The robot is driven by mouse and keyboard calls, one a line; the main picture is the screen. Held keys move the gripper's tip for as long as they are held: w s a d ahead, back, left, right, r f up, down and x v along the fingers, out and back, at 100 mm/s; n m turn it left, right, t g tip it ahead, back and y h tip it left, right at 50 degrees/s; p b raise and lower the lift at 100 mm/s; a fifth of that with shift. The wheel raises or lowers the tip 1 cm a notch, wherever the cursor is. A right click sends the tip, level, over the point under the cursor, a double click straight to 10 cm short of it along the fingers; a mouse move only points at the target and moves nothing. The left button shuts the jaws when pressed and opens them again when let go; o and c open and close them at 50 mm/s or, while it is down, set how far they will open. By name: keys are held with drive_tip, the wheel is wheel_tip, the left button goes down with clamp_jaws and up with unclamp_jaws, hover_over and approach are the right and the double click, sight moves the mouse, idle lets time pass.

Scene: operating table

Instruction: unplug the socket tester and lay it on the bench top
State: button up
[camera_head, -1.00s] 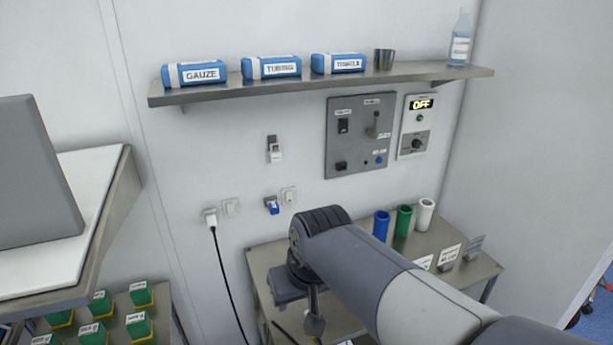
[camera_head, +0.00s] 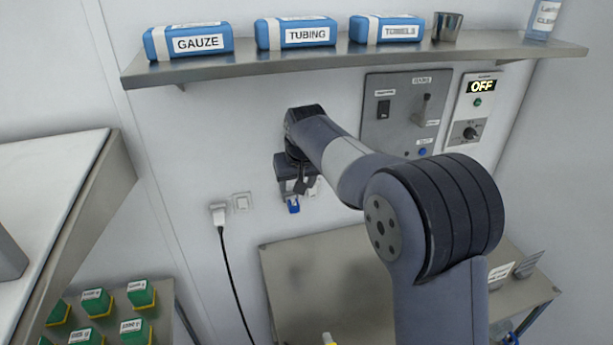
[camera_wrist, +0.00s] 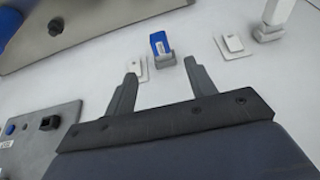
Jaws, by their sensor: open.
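The socket tester (camera_head: 293,206), a small blue block with a pale label, sits in a wall outlet above the bench. It also shows in the wrist view (camera_wrist: 159,44), standing out from its grey outlet. My gripper (camera_wrist: 161,66) is open and empty, with its two fingers apart and the tester beyond and between their tips in the picture. In the head view my gripper (camera_head: 299,187) is just above the tester, close to the wall, and partly hides the outlets. I cannot tell the exact gap. The steel bench top (camera_head: 310,275) below looks mostly clear.
A shelf (camera_head: 330,62) runs above my arm. A grey switch panel (camera_head: 383,84) and an OFF display box (camera_head: 474,112) are at right.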

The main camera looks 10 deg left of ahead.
sight(295, 208)
drive_tip(key=p+x, duration=0.2)
drive_tip(key=x, duration=0.7)
drive_tip(key=shift+f, duration=0.35)
drive_tip(key=shift+c, duration=0.4)
clamp_jaws()
drive_tip(key=shift+r+g+p, duration=0.25)
drive_tip(key=shift+g+p, duration=0.05)
drive_tip(key=shift+p, duration=0.7)
drive_tip(key=shift+s+f, duration=0.1)
drive_tip(key=shift+f, duration=0.05)
drive_tip(key=shift+s+d+b, duration=0.25)
drive_tip(key=shift+s+b, duration=0.3)
drive_tip(key=shift+b, duration=0.05)
idle(0.6)
drive_tip(key=shift+s+d, duration=0.15)
drive_tip(key=shift+s, duration=0.1)
drive_tip(key=shift+s+b, duration=0.2)
drive_tip(key=shift+b, duration=0.1)
